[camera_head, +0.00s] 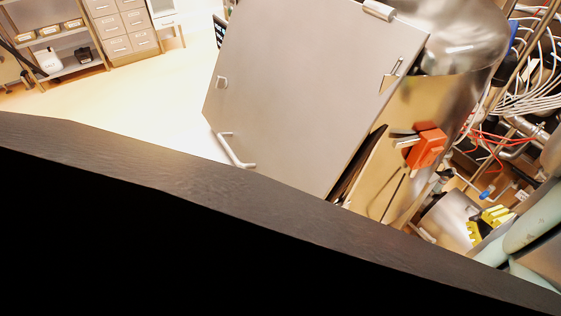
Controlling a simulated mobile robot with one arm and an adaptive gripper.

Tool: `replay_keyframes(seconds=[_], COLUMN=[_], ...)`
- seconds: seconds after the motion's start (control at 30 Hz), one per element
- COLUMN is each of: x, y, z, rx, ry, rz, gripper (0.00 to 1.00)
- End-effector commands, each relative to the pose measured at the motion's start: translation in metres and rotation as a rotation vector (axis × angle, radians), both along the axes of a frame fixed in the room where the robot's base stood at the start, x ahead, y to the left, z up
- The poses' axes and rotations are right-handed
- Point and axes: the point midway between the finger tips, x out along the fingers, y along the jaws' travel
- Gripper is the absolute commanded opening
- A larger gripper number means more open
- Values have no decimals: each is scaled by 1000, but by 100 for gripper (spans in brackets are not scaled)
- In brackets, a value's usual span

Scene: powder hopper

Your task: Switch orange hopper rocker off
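An orange block-shaped part (427,148) shows right of centre, against the shiny metal hopper body (430,95). Light and dark lever-like pieces (404,139) stick out at its left side. The orange part is small and tilted in the picture, and I cannot tell which way any rocker on it is set. My gripper is not recognisable in this view.
A large grey door panel (310,90) with handles stands left of the orange part. Red and white cables (525,90) and pipes crowd the right. A yellow part (490,222) sits low right. Open floor (130,100) lies left. A dark surface blocks the lower view.

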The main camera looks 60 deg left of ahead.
Motion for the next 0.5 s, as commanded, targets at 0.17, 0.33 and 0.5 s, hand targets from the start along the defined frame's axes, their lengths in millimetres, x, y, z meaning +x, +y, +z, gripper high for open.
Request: replay_keyframes(seconds=[0.17, 0.33, 0.5], x=[1, 0, 0], y=[-4, -4, -3], z=[-15, -14, -14], rx=[-31, -32, -31], ry=[5, 5, 5], rz=[-5, -4, -4], gripper=[0, 0, 0])
